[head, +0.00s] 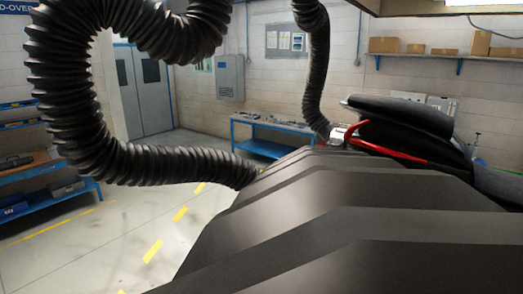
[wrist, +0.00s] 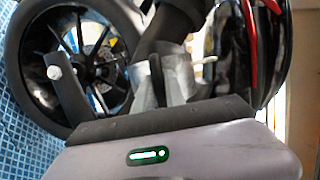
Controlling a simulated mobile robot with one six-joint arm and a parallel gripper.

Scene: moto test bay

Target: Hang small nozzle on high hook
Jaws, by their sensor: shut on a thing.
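In the wrist view my gripper (wrist: 165,82) is shut on the small nozzle (wrist: 158,68), a dark piece between grey fingers. A dark tube (wrist: 176,28) runs up from it to the top edge. A short pale rod (wrist: 203,60) sticks out to its right. Much of the nozzle is hidden by the fingers and gripper body. In the head view my gripper cannot be made out. A thick black ribbed hose (head: 150,165) loops at the left and passes behind a dark surface. A thinner ribbed hose (head: 318,65) hangs in the middle. I cannot make out the high hook.
A motorcycle with a black seat (head: 405,115) and red tubing (head: 385,152) stands at right. Its wheel (wrist: 68,60) is close by in the wrist view. A blue bench (head: 275,130) is behind. The floor (head: 130,215) at left is clear.

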